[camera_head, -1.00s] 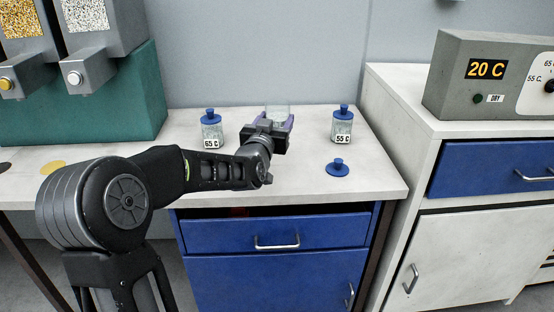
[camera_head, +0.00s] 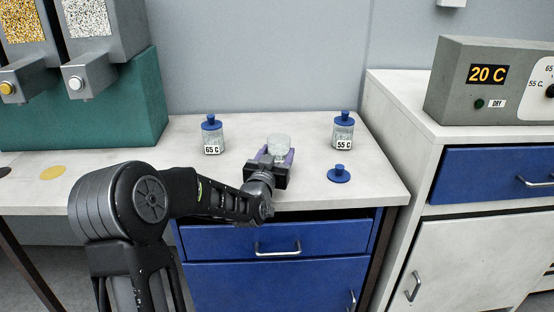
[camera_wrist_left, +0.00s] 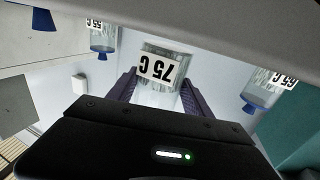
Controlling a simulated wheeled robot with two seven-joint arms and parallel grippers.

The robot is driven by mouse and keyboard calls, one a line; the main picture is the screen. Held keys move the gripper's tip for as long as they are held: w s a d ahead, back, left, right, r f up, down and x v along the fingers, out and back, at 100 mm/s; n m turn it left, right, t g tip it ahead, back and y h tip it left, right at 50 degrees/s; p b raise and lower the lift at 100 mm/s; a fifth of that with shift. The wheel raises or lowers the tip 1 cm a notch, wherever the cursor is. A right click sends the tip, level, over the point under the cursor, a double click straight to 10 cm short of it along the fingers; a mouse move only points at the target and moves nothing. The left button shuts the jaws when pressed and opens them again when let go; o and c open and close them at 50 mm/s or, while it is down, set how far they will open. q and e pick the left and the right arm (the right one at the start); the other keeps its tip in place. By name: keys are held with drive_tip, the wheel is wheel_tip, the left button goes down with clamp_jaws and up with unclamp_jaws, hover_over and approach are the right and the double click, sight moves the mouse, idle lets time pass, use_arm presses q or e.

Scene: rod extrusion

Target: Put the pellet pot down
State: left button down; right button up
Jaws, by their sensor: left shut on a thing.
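The pellet pot (camera_head: 279,144) is a clear, lidless jar between the 65 C and 55 C jars over the white worktop (camera_head: 250,126). In the left wrist view its label reads 75 C (camera_wrist_left: 160,68), upside down. My left gripper (camera_head: 277,156) is shut on the pot, with a purple finger on each side. The gripper hides the pot's lower part in the head view, so I cannot tell whether its base touches the worktop. A loose blue lid (camera_head: 339,175) lies to the right. My right gripper is not in view.
A lidded 65 C jar (camera_head: 212,136) stands to the left and a lidded 55 C jar (camera_head: 343,132) to the right. Pellet dispensers (camera_head: 88,50) stand at the back left. A grey control box (camera_head: 470,85) reading 20 C sits on the right cabinet.

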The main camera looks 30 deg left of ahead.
use_arm(q)
drive_tip(key=shift+f, duration=0.65)
drive_tip(key=shift+f, duration=0.2)
drive_tip(key=shift+c, duration=2.2)
unclamp_jaws()
drive_tip(key=shift+r, duration=0.2)
drive_tip(key=v, duration=1.2)
drive_tip(key=shift+f, duration=0.1)
drive_tip(key=shift+o, duration=0.3)
